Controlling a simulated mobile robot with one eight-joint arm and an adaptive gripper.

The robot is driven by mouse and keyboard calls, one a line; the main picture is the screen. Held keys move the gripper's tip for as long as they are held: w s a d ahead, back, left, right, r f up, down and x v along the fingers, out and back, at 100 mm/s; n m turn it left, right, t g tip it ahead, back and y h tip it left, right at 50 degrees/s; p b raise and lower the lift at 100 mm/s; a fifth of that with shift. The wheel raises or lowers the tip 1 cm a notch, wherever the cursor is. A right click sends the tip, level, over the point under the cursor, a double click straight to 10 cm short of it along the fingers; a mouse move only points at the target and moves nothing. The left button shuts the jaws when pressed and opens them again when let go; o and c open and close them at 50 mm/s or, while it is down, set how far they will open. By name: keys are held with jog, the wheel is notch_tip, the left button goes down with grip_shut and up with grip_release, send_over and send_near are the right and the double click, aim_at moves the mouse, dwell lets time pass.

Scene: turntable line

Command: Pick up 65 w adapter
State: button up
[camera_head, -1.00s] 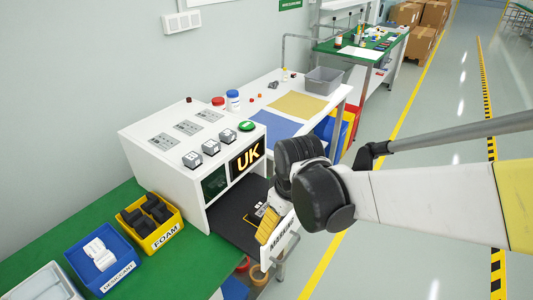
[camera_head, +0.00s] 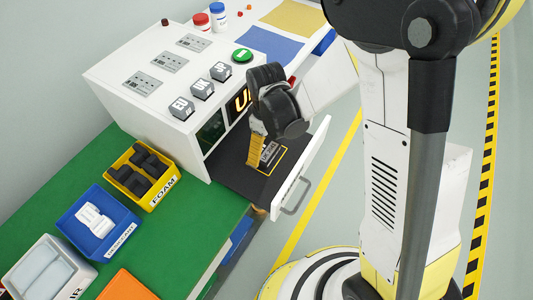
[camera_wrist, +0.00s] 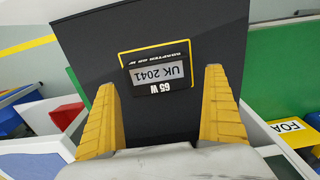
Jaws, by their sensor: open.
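The 65 W adapter (camera_wrist: 157,76) is a dark block with a grey "UK 2041" label and "65 W" print. It lies on the black floor of the pulled-out drawer (camera_head: 232,172), and it also shows in the head view (camera_head: 270,152). My gripper (camera_wrist: 160,84) is open, with its yellow fingers on either side of the adapter in the wrist view. In the head view my gripper (camera_head: 254,160) points down over the drawer and partly hides the adapter. I cannot tell whether the fingers touch it.
A white cabinet (camera_head: 140,112) stands behind the drawer, with EU, UK and other marked blocks on top and a lit sign. The drawer's white front (camera_head: 302,170) rises at its right edge. Yellow foam (camera_head: 158,200) and blue desiccant (camera_head: 70,235) bins stand on the green bench.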

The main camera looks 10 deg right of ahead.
aim_at(266, 150)
notch_tip(266, 150, down, 4)
jog(key=shift+w+f+b, duration=0.15)
jog(key=shift+f+b, duration=0.05)
jog(key=shift+b, duration=0.8)
jog(key=shift+r, duration=0.1)
jog(key=c, duration=1.1)
jog(key=shift+c, duration=0.2)
